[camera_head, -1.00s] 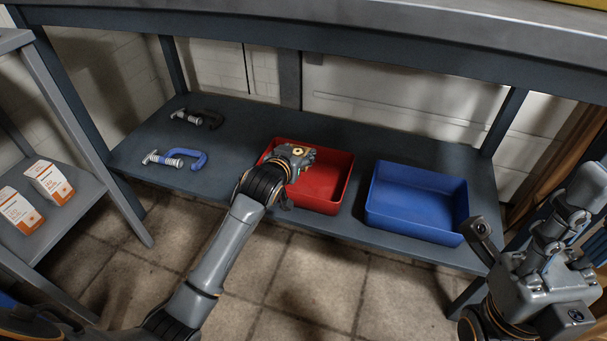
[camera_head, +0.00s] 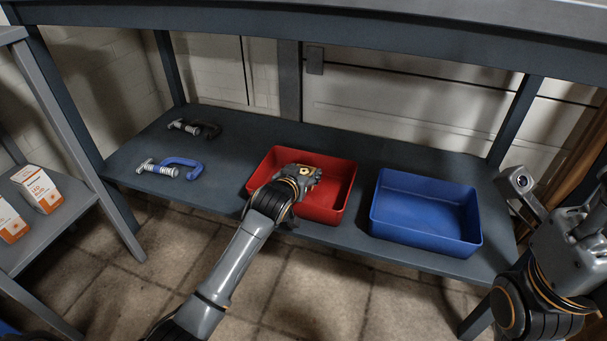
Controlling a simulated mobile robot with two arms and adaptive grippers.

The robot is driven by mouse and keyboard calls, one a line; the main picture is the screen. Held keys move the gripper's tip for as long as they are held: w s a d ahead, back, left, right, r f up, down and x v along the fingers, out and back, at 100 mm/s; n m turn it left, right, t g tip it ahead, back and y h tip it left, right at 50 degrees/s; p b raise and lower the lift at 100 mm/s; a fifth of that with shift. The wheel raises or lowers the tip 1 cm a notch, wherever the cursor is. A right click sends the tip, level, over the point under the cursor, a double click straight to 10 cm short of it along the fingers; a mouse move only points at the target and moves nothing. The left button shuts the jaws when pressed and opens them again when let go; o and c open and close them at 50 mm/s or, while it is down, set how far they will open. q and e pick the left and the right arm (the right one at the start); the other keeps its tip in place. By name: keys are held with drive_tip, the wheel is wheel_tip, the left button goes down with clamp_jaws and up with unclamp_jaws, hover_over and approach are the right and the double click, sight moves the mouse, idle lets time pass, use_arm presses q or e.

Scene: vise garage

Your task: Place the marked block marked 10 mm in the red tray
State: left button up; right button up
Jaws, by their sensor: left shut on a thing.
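The red tray (camera_head: 262,168) stands on the lower shelf of the bench, near its middle. My left gripper (camera_head: 308,180) reaches over the tray's near left side, with its tips over the tray's inside. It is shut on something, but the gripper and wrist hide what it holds. The marked block cannot be made out, and no 10 mm marking is legible. My right arm is at the right edge of the view, and its fingertips cannot be made out clearly.
A blue tray (camera_head: 470,242) stands right of the red tray and looks empty. A blue clamp (camera_head: 178,166) and a black clamp (camera_head: 200,128) lie at the shelf's left. Orange and white boxes (camera_head: 40,188) stand on a rack at far left. The bench top overhangs the shelf (camera_head: 225,150).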

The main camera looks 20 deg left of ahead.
use_arm(q)
drive_tip(key=shift+f, duration=0.55)
drive_tip(key=o, duration=1.2)
